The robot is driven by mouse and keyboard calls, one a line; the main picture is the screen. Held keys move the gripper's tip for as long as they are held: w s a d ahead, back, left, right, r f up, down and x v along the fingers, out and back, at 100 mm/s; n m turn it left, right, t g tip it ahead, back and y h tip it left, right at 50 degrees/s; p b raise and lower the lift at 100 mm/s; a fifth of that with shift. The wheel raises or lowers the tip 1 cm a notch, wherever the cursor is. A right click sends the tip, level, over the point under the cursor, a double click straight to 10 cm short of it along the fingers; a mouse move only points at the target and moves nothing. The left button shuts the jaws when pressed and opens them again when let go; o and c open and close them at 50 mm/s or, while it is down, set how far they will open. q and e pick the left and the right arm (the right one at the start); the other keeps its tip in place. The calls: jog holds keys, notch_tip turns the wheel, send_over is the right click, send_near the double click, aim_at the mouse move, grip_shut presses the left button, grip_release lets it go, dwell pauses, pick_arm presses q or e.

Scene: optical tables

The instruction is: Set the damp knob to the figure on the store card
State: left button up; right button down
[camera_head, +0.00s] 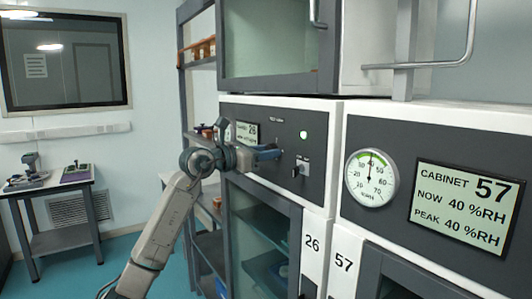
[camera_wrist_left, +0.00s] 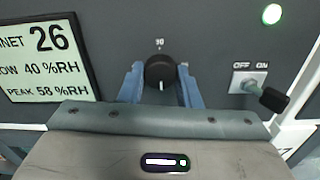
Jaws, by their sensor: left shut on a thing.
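The dark round knob (camera_wrist_left: 159,70) sits on the grey panel of cabinet 26, with a small figure above it that I cannot read surely. A white mark shows on the knob's lower part. My left gripper (camera_wrist_left: 160,88) has its blue fingers on both sides of the knob and is shut on it. In the head view my left gripper (camera_head: 272,153) reaches the panel from the left and hides most of the knob. The cabinet 26 display (camera_wrist_left: 44,56) reads NOW 40 %RH, PEAK 58 %RH. I cannot make out a store card. My right gripper is out of view.
An OFF/ON toggle (camera_wrist_left: 262,92) with a black tip leans right beside the knob, below a lit green lamp (camera_wrist_left: 271,14). Cabinet 57 has a round dial (camera_head: 371,178) and a display (camera_head: 466,207). A side table (camera_head: 60,187) stands far left, with open floor around it.

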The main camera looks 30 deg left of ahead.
pick_arm(q)
jog(key=n+p, duration=0.1)
jog(key=n, duration=1.5)
jog(key=shift+d+r+n+p, duration=0.1)
jog(key=shift+n+p, duration=0.2)
jog(key=shift+n, duration=0.1)
dwell(0.3)
jog(key=o, duration=1)
jog(key=shift+c, duration=0.2)
jog(key=shift+s, duration=0.1)
